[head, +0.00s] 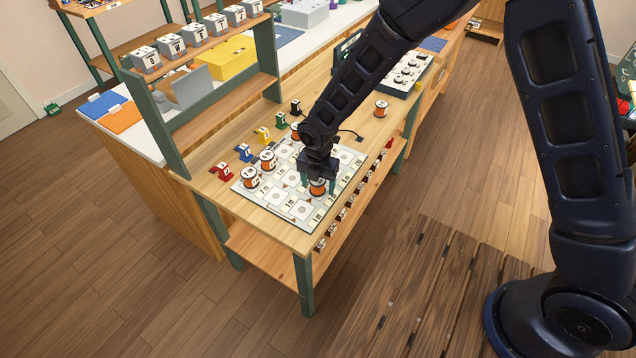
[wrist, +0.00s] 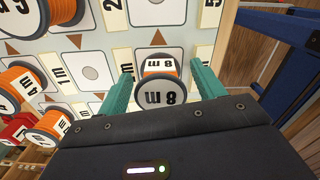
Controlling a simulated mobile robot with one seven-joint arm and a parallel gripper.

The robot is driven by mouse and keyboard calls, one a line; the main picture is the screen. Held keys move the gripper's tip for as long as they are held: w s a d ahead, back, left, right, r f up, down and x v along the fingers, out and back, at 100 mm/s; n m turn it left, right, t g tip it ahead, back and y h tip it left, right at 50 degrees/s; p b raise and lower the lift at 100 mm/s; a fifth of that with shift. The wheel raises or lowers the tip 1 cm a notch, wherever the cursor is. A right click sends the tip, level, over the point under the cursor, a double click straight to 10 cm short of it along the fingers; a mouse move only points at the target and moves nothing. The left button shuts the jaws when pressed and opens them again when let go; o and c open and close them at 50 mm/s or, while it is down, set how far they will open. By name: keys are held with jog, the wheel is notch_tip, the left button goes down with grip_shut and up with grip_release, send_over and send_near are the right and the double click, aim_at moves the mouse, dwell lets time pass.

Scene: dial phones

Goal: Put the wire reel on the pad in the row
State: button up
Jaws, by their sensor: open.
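In the wrist view the green fingers of my gripper (wrist: 165,84) are open, one on each side of the reel, with a visible gap on the left. The reel hides what is directly under it. A bare white pad with a round mark (wrist: 92,73) lies left of it, beside a "1 m" label (wrist: 62,75).
More orange reels (head: 250,178) (head: 267,160) stand on the board's left side. A lone reel (head: 381,108) stands at the table's back right. A green shelf post (head: 155,125) rises at the left.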

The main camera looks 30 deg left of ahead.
jog(key=shift+r, duration=0.1)
notch_tip(320, 180, up, 12)
dwell(0.5)
jog(key=shift+r, duration=0.1)
jog(key=w+d+r+m+t, duration=0.1)
jog(key=w+d+r+m, duration=0.6)
jog(key=d, duration=0.3)
jog(key=w+d+r+m, duration=0.5)
jog(key=w+d+r, duration=0.1)
jog(key=w+d, duration=0.35)
jog(key=w+d+r+m+t, duration=0.1)
jog(key=w+d+r+m, duration=0.55)
jog(key=d, duration=0.45)
jog(key=d+r+m+t, duration=0.1)
jog(key=d+r+m, duration=0.25)
jog(key=d, duration=0.55)
jog(key=d+r+m, duration=0.2)
jog(key=d+m, duration=0.3)
jog(key=d, duration=0.3)
jog(key=s+d+m+t, duration=0.1)
jog(key=s+d+m, duration=0.9)
jog(key=d, duration=0.4)
jog(key=shift+r+m+t, duration=0.3)
jog(key=shift+r+m, duration=0.15)
jog(key=shift+m, duration=0.15)
